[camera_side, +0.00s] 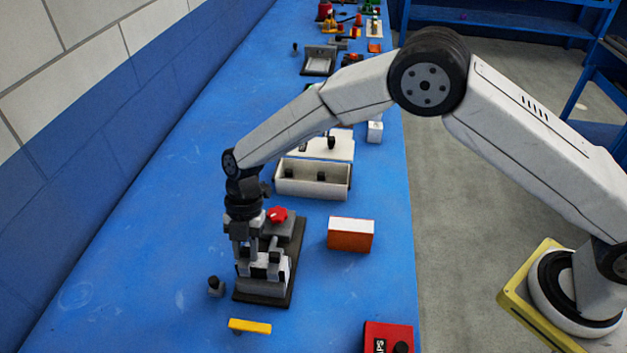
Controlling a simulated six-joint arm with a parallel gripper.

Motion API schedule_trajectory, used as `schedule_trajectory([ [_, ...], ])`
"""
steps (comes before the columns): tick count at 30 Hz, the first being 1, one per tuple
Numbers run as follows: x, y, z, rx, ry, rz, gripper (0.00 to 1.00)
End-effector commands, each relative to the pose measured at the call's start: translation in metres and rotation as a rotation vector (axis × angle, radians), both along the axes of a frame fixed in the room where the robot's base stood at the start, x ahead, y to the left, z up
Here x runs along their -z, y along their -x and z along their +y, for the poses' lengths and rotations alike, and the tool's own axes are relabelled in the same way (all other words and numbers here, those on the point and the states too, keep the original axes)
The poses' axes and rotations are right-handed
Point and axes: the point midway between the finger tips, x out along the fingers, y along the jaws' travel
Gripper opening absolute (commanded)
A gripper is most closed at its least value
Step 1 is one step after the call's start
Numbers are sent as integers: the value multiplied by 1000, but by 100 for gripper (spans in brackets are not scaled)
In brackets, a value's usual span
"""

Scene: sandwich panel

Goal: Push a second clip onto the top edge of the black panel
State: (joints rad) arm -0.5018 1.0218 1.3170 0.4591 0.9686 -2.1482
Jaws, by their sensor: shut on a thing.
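My gripper (257,262) points down over a fixture with a dark base plate (240,297) and is shut on a small dark piece, apparently a clip (258,271). The held piece is at or just above the top of the work in the fixture; I cannot tell whether it touches. Another small dark piece (274,271) shows close beside it on the right, perhaps a clip. The black panel's top edge is mostly hidden by the fingers and too small to make out. The fixture has a red star knob (277,214) at its back.
A small grey block with a dark top (216,287) stands left of the fixture. A yellow bar (250,326) lies in front. An orange-and-white box (351,234) and a red box (388,338) are to the right. A cream open bin (313,190) stands behind. Blue table is clear at left.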

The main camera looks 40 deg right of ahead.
Motion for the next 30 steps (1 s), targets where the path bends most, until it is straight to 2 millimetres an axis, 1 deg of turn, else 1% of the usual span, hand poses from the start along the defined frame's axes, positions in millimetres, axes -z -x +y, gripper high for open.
schedule_trajectory([
  [14,1,0,0,0,0,0,0],
  [15,1,0,0,0,0,0,38],
  [17,1,0,0,0,0,0,57],
  [18,1,0,0,0,0,0,70],
  [19,1,0,0,0,0,0,73],
  [25,1,0,0,0,0,0,73],
  [26,1,0,0,0,0,0,79],
  [27,1,0,0,0,0,0,92],
  [28,1,0,0,0,0,0,96],
  [30,1,0,0,0,0,0,96],
])
